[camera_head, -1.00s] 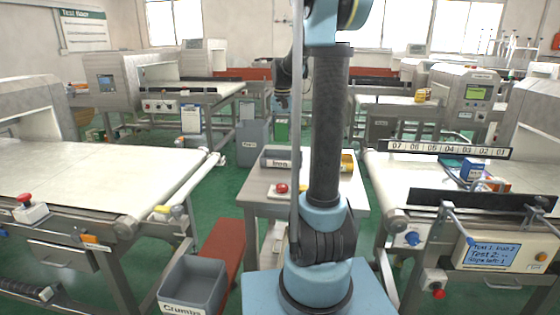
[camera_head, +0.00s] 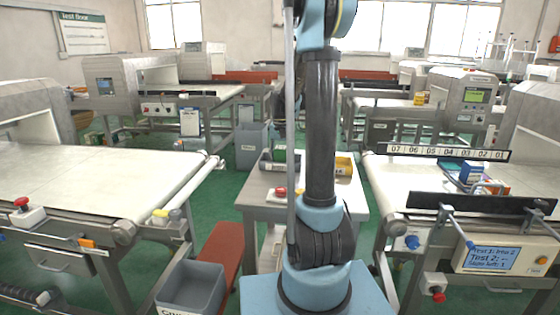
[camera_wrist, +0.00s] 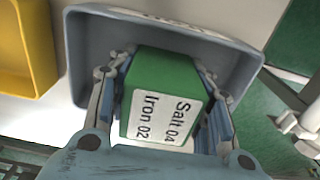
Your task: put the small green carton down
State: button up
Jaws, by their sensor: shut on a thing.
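The small green carton (camera_wrist: 172,80) is between the fingers of my gripper (camera_wrist: 167,72) in the wrist view. Its white face reads "Salt 04" and "Iron 02". The grey tray (camera_wrist: 249,62) surrounds the carton and fingers in this view; whether the carton touches its floor is hidden. In the head view the carton (camera_head: 279,153) shows as a green patch at the grey tray (camera_head: 266,166) on the small table. My own arm hides most of the gripper there.
A yellow tray (camera_head: 344,166) stands right of the grey one, on the same small table (camera_head: 262,193). A red button (camera_head: 281,191) is in front of them. Conveyors flank the table on both sides. A grey crumbs bin (camera_head: 190,287) is at the front left.

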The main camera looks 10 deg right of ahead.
jog(key=o, duration=1.1)
notch_tip(320, 180, up, 12)
jog(key=shift+r, duration=0.1)
jog(key=shift+s, duration=0.1)
dwell(0.3)
